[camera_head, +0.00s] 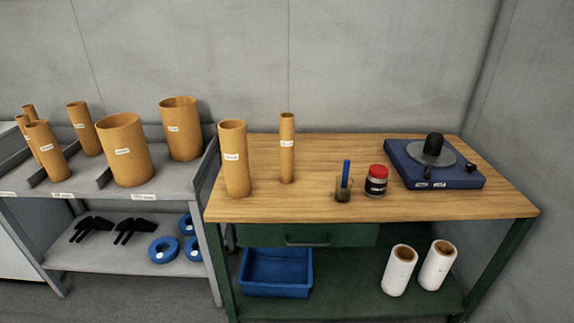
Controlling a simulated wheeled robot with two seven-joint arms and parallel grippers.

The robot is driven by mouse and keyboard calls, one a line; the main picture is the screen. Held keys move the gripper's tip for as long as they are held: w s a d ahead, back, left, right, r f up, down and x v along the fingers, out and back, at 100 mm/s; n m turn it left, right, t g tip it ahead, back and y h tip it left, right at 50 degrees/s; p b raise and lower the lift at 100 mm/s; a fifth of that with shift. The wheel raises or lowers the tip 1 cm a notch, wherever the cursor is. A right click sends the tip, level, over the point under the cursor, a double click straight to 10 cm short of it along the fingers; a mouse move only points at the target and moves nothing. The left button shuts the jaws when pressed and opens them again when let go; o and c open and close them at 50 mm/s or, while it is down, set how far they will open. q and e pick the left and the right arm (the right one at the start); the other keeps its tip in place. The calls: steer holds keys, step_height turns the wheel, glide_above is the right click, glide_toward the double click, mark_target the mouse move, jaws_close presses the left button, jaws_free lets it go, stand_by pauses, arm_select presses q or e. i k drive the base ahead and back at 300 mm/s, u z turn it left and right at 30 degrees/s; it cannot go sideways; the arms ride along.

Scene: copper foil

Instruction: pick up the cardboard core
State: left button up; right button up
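Several brown cardboard cores with white labels stand upright, and I cannot tell which one the task means. On the wooden bench top (400,207) stand a medium-width core (235,170) at the left end and a slim core (287,160) to its right. On the grey shelf rack stand a wide core (125,160), another wide core (180,140) behind it to the right, and narrower cores (84,135) (48,160) at the left. The label print is too small to read. Neither of my grippers shows in the head view.
The bench also holds a jar with a blue tool (345,185), a red-lidded jar (376,183) and a blue turntable device (434,170). Below are a blue bin (275,285) and two white rolls (399,270) (437,264). Blue rings (163,250) and black clamps lie on the rack's lower shelf (100,258).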

mark_target(286, 120)
steer(key=u, duration=0.9)
steer(key=i, duration=0.95)
steer(key=z, duration=0.3)
